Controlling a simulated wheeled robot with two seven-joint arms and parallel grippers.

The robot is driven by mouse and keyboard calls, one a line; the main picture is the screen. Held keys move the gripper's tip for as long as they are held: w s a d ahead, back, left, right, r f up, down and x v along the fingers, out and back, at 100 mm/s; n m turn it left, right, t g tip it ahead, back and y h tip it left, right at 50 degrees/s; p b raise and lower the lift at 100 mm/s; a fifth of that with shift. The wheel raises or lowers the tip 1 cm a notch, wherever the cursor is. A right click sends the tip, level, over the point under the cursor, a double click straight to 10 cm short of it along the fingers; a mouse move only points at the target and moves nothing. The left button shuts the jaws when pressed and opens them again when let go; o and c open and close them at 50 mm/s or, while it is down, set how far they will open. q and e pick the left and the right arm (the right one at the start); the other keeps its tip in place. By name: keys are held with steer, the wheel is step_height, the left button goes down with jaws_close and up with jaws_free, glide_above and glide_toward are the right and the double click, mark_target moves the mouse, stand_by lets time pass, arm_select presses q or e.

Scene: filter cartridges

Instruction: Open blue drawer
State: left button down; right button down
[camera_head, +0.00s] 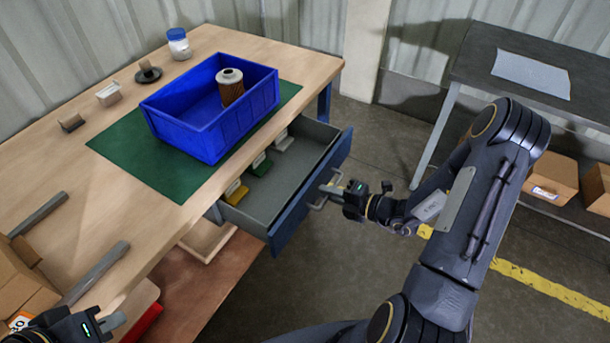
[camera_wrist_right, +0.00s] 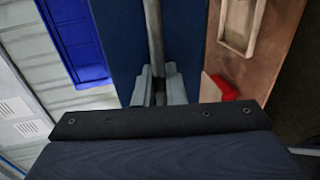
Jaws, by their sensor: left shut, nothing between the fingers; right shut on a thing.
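The blue drawer (camera_head: 312,189) under the workbench stands pulled out, with its grey interior showing. Inside it lie a yellow-marked block (camera_head: 236,192), a green-marked block (camera_head: 262,164) and a pale block (camera_head: 284,141). My right gripper (camera_head: 332,189) is shut on the drawer's bar handle (camera_head: 317,204). In the right wrist view, the handle bar (camera_wrist_right: 153,35) runs between the fingers of the gripper (camera_wrist_right: 159,90), against the blue drawer front (camera_wrist_right: 112,30). My left gripper (camera_head: 112,321) is shut and empty at the lower left, partly cut off by the frame.
A blue bin (camera_head: 190,128) holding a filter cartridge (camera_head: 230,88) stands on a green mat (camera_head: 112,150) on the wooden workbench (camera_head: 80,215). A jar (camera_head: 179,45) and small parts lie behind. Cardboard boxes (camera_head: 550,181) sit under a grey table at right. Floor beyond the drawer is clear.

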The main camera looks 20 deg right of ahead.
steer(key=f+p+v, duration=0.2)
steer(key=v, duration=0.8)
steer(key=shift+s, duration=0.2)
steer(key=shift+d+f, duration=0.1)
steer(key=shift+d, duration=0.05)
steer(key=c, duration=1.6)
jaws_free()
steer(key=shift+c, duration=0.2)
steer(key=v, duration=0.7)
steer(key=shift+s+d, duration=0.2)
steer(key=shift+s, duration=0.15)
